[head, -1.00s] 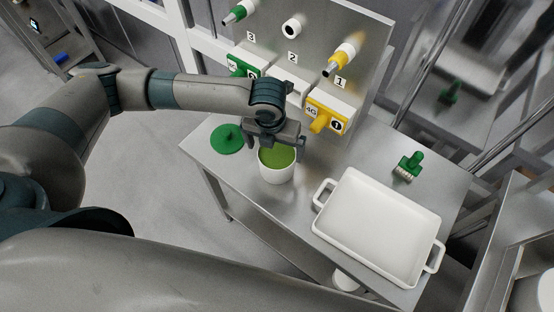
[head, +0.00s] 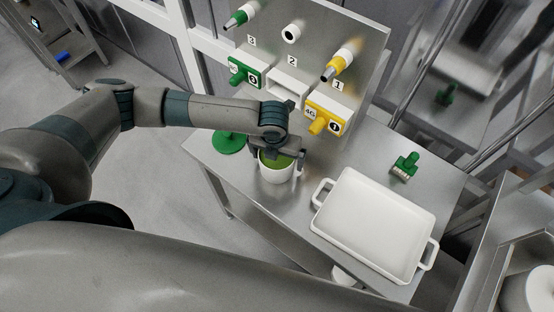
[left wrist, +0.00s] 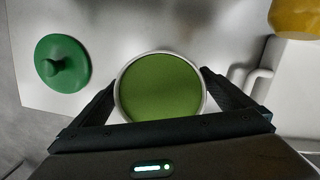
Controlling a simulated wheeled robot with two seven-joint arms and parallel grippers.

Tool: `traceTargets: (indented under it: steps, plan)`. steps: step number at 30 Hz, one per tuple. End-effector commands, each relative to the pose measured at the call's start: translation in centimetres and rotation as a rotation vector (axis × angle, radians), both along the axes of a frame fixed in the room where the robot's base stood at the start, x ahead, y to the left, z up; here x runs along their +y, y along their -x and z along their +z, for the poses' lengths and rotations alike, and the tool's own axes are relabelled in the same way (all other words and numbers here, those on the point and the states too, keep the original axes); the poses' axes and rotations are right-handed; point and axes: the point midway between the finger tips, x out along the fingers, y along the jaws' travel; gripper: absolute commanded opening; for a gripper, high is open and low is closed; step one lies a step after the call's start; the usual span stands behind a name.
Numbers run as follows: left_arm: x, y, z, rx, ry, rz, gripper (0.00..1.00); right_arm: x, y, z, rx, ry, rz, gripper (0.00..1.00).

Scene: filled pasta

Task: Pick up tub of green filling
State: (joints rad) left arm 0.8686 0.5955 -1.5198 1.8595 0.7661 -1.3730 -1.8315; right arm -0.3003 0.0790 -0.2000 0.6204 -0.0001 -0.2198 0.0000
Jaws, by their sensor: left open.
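The tub of green filling (head: 275,175) is a white round tub standing upright on the steel table, with green filling inside. My left gripper (head: 276,171) is over it, pointing down, with a finger on either side of the rim. In the left wrist view the tub's green filling (left wrist: 161,88) lies between the two open fingers of my left gripper (left wrist: 159,92). A gap shows beside the left finger; the right finger is close to the rim, and I cannot tell whether it touches. My right gripper is not in view.
A green lid with a knob (head: 229,143) lies left of the tub; it also shows in the left wrist view (left wrist: 62,64). A white tray with handles (head: 372,225) stands to the right. A panel with green and yellow nozzles (head: 325,50) rises at the back.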

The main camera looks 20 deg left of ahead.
Motion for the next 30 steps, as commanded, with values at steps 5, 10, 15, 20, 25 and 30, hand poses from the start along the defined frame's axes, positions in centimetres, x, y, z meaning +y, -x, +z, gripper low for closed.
traceTargets:
  steps: [5,10,15,20,25,30]
  plan:
    - [-0.03,-0.13,-0.78,-0.001,0.000,-0.001,1.00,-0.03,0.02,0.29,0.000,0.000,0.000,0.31]
    - [-0.03,-0.12,-0.80,-0.001,0.000,-0.001,1.00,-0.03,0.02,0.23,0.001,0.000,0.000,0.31]
    - [-0.02,-0.13,-0.78,-0.001,0.000,-0.001,1.00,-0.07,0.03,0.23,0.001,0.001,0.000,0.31]
    - [-0.02,-0.12,-0.76,-0.001,0.000,-0.001,0.81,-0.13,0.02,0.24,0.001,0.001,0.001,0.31]
    - [-0.02,-0.12,-0.76,-0.001,0.000,-0.001,0.40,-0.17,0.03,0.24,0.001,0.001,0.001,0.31]
    - [-0.07,-0.22,-0.62,-0.003,0.002,0.000,0.31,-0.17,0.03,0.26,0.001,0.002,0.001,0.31]
